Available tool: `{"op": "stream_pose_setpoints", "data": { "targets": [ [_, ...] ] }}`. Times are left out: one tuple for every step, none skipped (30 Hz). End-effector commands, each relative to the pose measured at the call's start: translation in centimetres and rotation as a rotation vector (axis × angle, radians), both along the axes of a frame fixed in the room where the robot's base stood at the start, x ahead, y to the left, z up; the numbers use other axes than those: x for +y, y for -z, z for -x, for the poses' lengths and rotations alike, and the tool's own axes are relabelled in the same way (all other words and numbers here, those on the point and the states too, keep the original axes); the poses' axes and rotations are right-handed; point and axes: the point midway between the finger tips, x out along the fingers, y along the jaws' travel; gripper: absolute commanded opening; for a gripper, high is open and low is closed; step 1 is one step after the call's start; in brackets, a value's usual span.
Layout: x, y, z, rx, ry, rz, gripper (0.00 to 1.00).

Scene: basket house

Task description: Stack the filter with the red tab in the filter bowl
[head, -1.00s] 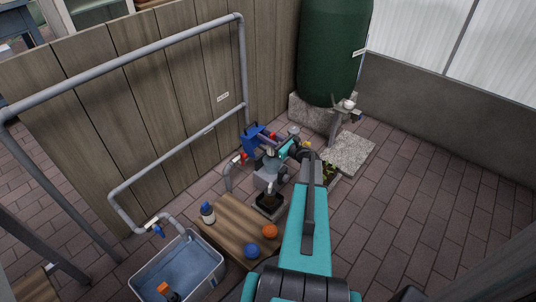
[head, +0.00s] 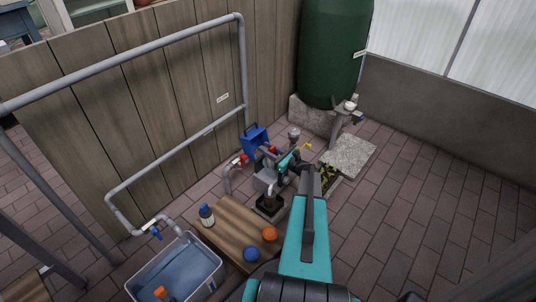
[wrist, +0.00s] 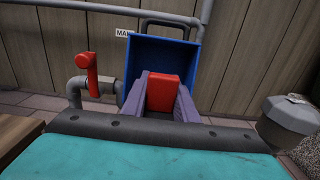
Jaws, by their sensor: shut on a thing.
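My gripper (wrist: 170,103) shows in the wrist view with its two purple-grey fingers shut on a red block, which looks like the red tab (wrist: 172,90). A blue boxy piece (wrist: 150,62) with a dark arched handle stands tilted directly behind the tab. I cannot tell whether it is joined to the tab. The blue piece also shows in the head view (head: 255,139), just beyond my gripper. A grey round vessel (wrist: 290,116) at the right of the wrist view may be the filter bowl; its inside is hidden.
A red-handled tap (wrist: 92,75) on a grey pipe stands left of the blue piece. A wooden table (head: 228,226) holds a bottle, an orange ball and a blue ball. A water tub (head: 187,262) is at lower left. The plank wall is close behind. Open paving lies right.

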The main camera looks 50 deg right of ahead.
Motion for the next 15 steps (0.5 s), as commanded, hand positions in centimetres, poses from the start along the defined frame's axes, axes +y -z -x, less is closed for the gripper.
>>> {"op": "stream_pose_setpoints", "data": {
  "targets": [
    [-0.1, 1.1, 0.0, 0.000, 0.000, -0.001, 0.03],
    [-0.1, 1.5, -0.1, 0.000, 0.000, -0.001, 0.03],
    [-0.1, 2.0, -0.1, 0.000, 0.000, -0.001, 0.03],
    [-0.1, 2.4, -0.1, 0.000, 0.000, -0.001, 0.03],
    [-0.1, 2.6, -0.1, 0.000, 0.000, -0.001, 0.03],
    [-0.1, 2.9, 0.0, 0.000, 0.000, -0.001, 0.03],
    [-0.1, 3.1, 0.0, 0.000, 0.000, -0.001, 0.03],
    [-0.1, 3.2, 0.0, 0.000, 0.000, -0.001, 0.03],
    [0.0, 3.2, 0.0, 0.000, 0.000, 0.000, 0.03],
    [0.0, 3.2, 0.0, -0.001, 0.000, 0.000, 0.03],
    [0.0, 3.2, 0.0, -0.001, 0.000, 0.000, 0.03],
    [0.0, 3.2, 0.0, -0.001, 0.000, 0.000, 0.03],
    [0.0, 3.1, 0.0, -0.001, 0.000, 0.000, 0.03],
    [0.0, 3.2, 0.0, -0.001, 0.000, 0.000, 0.03],
    [0.0, 3.2, 0.0, -0.001, 0.000, 0.000, 0.03]
  ]
}}
